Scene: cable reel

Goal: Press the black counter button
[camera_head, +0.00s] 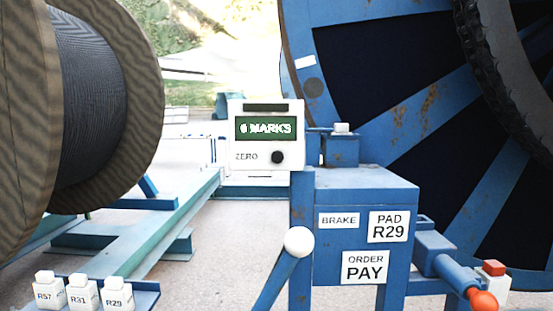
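The black counter button (277,157) is a small round knob on the lower right of the white counter box (243,159), to the right of the word ZERO. The box's green display (264,129) reads what looks like "0 MARKS" or "6 MARKS"; I cannot tell the digit. The box stands near the middle of the view, just behind the blue brake stand. Neither of my grippers is in view, and nothing covers the button.
A blue stand (340,262) bears BRAKE, PAD R29 and ORDER PAY labels. A white-knobbed lever (299,241) rises before it. An orange-tipped handle (483,300) juts out at right. A cable reel (140,85) fills the left; white blocks (83,292) sit lower left.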

